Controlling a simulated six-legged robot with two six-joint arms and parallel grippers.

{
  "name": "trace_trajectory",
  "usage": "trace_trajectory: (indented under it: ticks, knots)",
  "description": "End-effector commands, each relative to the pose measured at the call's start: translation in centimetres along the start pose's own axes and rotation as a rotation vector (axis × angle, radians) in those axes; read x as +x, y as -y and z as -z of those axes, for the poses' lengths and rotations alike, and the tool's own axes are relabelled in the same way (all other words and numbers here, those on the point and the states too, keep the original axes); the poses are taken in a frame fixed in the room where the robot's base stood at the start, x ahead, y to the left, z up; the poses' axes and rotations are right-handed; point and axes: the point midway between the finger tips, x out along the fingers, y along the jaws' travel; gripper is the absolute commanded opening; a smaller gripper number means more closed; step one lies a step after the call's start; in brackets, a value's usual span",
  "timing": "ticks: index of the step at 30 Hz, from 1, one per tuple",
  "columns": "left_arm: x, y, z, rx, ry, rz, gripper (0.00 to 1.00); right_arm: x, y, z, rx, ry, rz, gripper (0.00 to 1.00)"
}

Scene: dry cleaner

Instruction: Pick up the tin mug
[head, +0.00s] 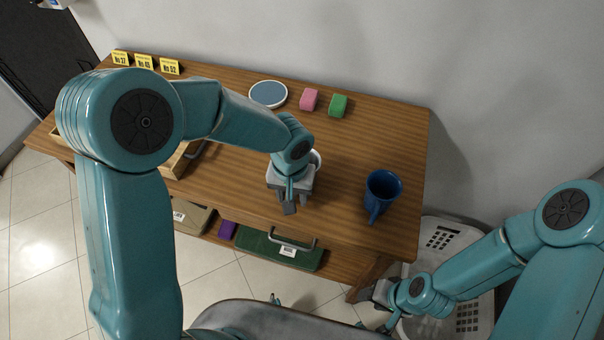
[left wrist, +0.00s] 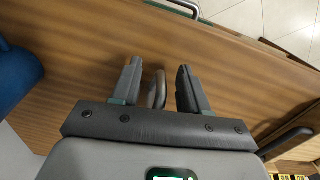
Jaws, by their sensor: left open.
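The tin mug (head: 316,160) is on the wooden table, mostly hidden behind my left gripper in the head view; only a pale bit of its rim shows. In the left wrist view, its grey handle (left wrist: 156,90) stands between the two fingers. My left gripper (head: 290,207) is open, pointing down, with its fingers (left wrist: 158,88) on either side of the handle. I cannot tell whether either finger touches it. My right gripper (head: 370,308) is low, beside the table's front right corner, and its jaws are unclear.
A blue mug (head: 383,190) stands to the right of my left gripper. A round blue-topped disc (head: 268,94), a pink block (head: 309,100) and a green block (head: 338,105) lie along the back. Yellow number cards (head: 145,62) stand at back left. A white basket (head: 447,240) is on the floor at right.

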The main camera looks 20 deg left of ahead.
Motion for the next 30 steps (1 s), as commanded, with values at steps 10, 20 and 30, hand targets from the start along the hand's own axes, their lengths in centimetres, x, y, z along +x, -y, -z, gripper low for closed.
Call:
trace_trajectory:
  ticks: [10,20,30]
  knots:
    - [0.0,0.0,0.0,0.001,0.0,0.0,0.0,0.0,0.0,0.0,0.0,0.0,0.0,0.43]
    - [-0.6,0.0,0.1,0.001,-0.002,0.001,0.0,0.1,0.0,0.0,0.0,0.0,0.0,0.43]
    - [-6.9,-0.1,0.1,0.001,-0.008,-0.001,0.0,0.4,-0.1,0.0,0.0,0.0,0.0,0.43]
